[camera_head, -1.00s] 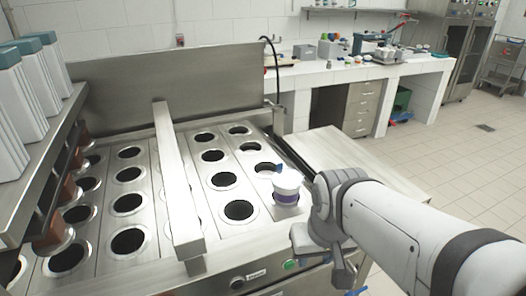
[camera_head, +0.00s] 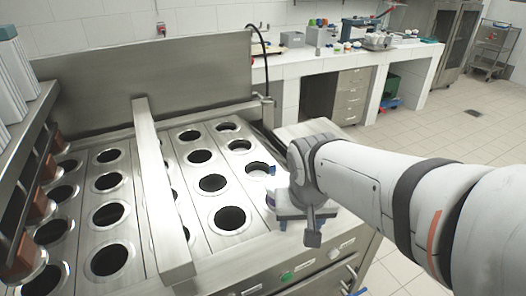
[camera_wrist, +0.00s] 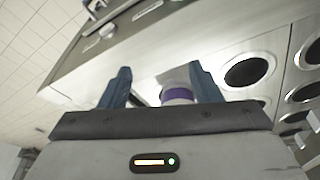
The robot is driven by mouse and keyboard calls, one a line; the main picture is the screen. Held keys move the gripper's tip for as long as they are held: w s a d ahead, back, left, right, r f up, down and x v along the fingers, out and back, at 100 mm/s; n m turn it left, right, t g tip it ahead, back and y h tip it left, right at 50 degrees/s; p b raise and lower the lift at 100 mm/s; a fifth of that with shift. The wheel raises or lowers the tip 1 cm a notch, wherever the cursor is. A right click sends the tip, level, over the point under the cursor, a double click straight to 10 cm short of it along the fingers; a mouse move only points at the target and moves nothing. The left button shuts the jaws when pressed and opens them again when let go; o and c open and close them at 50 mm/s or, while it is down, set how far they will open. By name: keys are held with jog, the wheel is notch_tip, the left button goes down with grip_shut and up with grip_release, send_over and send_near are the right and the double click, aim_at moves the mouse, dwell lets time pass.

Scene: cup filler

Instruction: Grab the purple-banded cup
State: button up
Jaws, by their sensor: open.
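The purple-banded cup (camera_wrist: 177,95) shows in the wrist view as a white cup with a purple band. It is beyond the gripper body, nearer the right finger, and its lower part is hidden. My gripper (camera_wrist: 160,68) is open, with a blue finger on each side of the cup in that picture. I cannot tell whether either finger touches it.
The machine top has rows of round open holes (camera_head: 230,218). A raised steel bar (camera_head: 160,190) crosses it left of my gripper. Dispensers on a shelf stand at the far left. A white bench (camera_head: 300,66) with small items is behind.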

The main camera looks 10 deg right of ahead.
aim_at(281, 181)
jog(key=o, duration=0.7)
jog(key=w+m, duration=0.1)
jog(key=w, duration=0.4)
jog(key=w+a+m+h, duration=0.1)
jog(key=w, duration=0.3)
jog(key=w+r+m+t, duration=0.1)
jog(key=w+m, duration=0.1)
jog(key=w, duration=0.3)
jog(key=shift+w+a, duration=0.25)
jog(key=shift+w, duration=0.1)
jog(key=shift+o, duration=1)
jog(key=shift+h, duration=0.3)
jog(key=shift+w+p+x, duration=0.1)
jog(key=shift+p+x, duration=0.1)
jog(key=shift+x, duration=1.8)
jog(key=shift+w+p+x, duration=0.15)
jog(key=shift+x, duration=1.9)
